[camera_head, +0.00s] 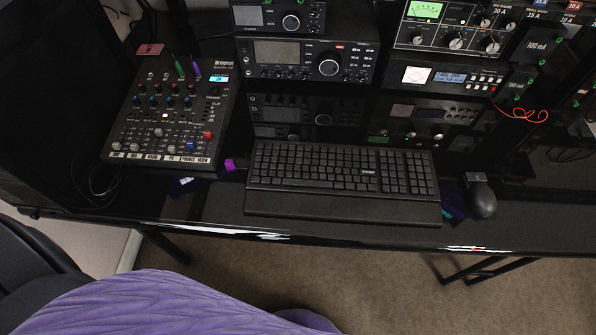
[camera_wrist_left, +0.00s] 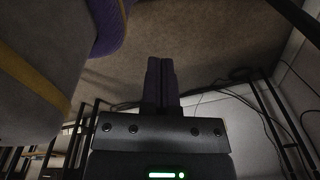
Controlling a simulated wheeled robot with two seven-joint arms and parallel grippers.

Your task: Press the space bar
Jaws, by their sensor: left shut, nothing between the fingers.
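A black keyboard (camera_head: 340,209) lies on the dark desk in the head view, with a wrist rest along its front edge. The space bar is in the front row of its main key block; it is dark and hard to tell from the keys around it. My left gripper (camera_wrist_left: 161,62) shows in the left wrist view, its two dark fingers together and empty. It points at brown carpet, and the keyboard is not in that view. Neither gripper shows in the head view, so nothing covers the keyboard there.
A mixer (camera_head: 165,125) stands left of the keyboard, radio units (camera_head: 308,62) stand behind it, and a black mouse (camera_head: 481,197) lies to its right. A purple padded chair (camera_head: 190,305) is in front of the desk. Table legs and cables show in the left wrist view.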

